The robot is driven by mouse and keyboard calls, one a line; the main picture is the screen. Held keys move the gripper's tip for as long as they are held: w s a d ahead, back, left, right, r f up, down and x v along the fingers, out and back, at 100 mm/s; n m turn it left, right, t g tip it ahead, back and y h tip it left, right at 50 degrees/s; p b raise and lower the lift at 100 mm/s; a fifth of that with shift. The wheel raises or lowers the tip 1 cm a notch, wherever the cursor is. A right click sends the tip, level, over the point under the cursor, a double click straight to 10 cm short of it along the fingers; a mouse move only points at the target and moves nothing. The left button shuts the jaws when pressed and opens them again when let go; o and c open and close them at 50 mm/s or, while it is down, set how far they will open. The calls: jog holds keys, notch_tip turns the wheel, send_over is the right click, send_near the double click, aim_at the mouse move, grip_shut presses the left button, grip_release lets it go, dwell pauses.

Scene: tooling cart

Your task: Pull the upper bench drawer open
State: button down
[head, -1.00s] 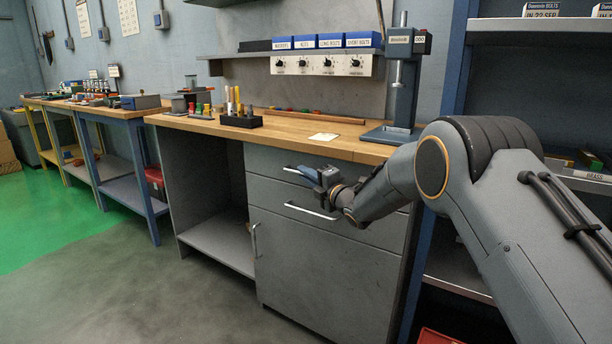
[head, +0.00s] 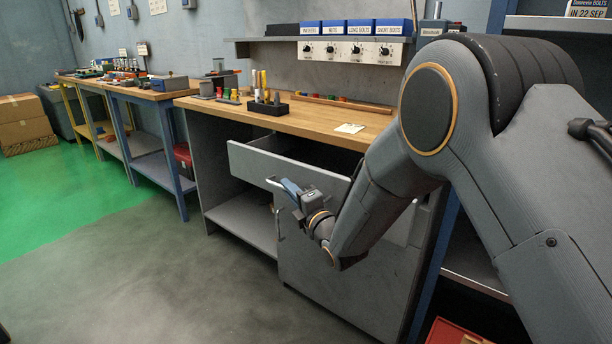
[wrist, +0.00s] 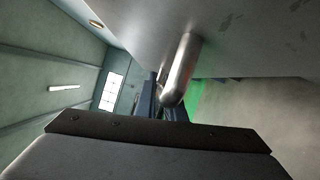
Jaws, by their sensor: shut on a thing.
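The upper bench drawer (head: 250,165) is a grey drawer under the wooden bench top. It stands out from the bench, with its open top and dark inside showing behind the front panel. My gripper (head: 284,186) is at its front, shut on the drawer's bar handle (head: 272,181). The handle's end shows as a rounded metal bar in the wrist view (wrist: 181,72), close ahead of my gripper.
The bench top (head: 310,121) holds a black tool holder (head: 268,107) and a white card (head: 349,128). Blue-legged benches (head: 170,150) stand to the left. A red bin (head: 455,334) is on the floor at lower right. The floor left of the drawer is clear.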

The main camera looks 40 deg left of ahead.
jog(key=s+p, duration=0.1)
jog(key=s, duration=0.5)
jog(key=shift+d, duration=0.25)
jog(key=shift+s, duration=0.1)
jog(key=c, duration=1.8)
grip_release()
jog(key=shift+c, duration=0.2)
jog(key=v, duration=0.7)
jog(key=shift+d, duration=0.4)
jog(key=shift+f, duration=0.1)
jog(key=shift+s, duration=0.1)
